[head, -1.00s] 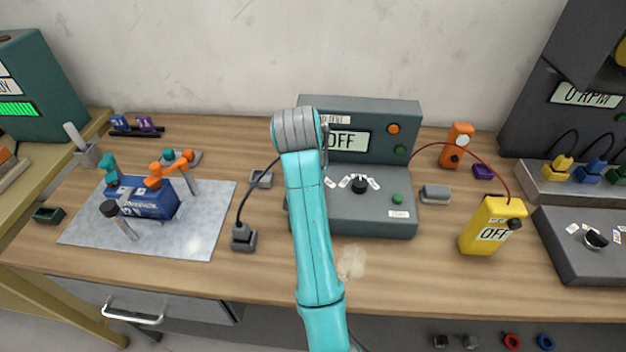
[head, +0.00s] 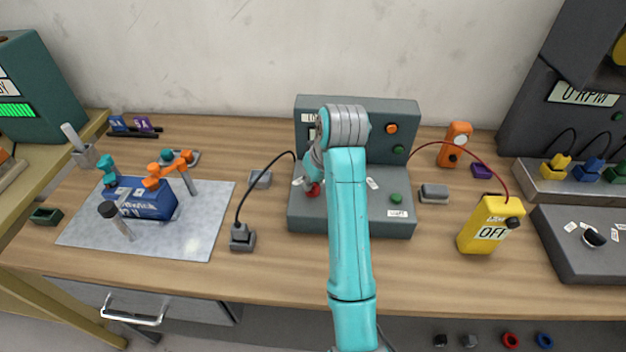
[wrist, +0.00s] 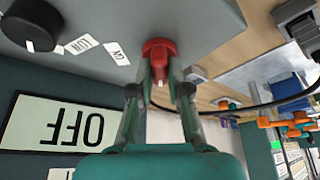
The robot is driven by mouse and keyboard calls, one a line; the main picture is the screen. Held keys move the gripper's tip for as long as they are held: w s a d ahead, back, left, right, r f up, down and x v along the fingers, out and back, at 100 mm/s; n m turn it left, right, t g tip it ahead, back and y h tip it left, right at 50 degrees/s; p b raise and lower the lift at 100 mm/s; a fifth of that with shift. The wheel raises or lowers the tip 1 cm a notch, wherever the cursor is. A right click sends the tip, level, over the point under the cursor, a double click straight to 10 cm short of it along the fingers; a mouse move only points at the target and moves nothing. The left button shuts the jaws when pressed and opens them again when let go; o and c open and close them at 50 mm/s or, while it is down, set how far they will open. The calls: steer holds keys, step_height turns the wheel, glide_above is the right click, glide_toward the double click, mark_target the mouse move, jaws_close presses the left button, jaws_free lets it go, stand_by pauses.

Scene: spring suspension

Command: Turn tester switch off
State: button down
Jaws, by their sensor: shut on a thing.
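The grey tester (head: 385,222) stands at the middle of the bench, with an upright back panel and a low base. A red switch knob (wrist: 160,48) with a white mark sits on its base; it also shows in the head view (head: 312,190). My gripper (wrist: 167,82) is shut on the red knob, one finger on each side. The tester's display (wrist: 68,124) reads OFF, upside down in the wrist view. A black knob (wrist: 32,25) with small white labels is on the same base. My arm hides the black knob and most of the display in the head view.
A black cable runs from the tester to a grey block (head: 242,238). A yellow meter (head: 490,225) reading OFF and an orange device (head: 454,144) stand to the right. A blue part (head: 145,198) lies on a metal plate (head: 85,233) at left.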

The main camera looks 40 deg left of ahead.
steer(key=shift+n, duration=0.6)
steer(key=shift+g, duration=0.3)
steer(key=c, duration=1.1)
jaws_free()
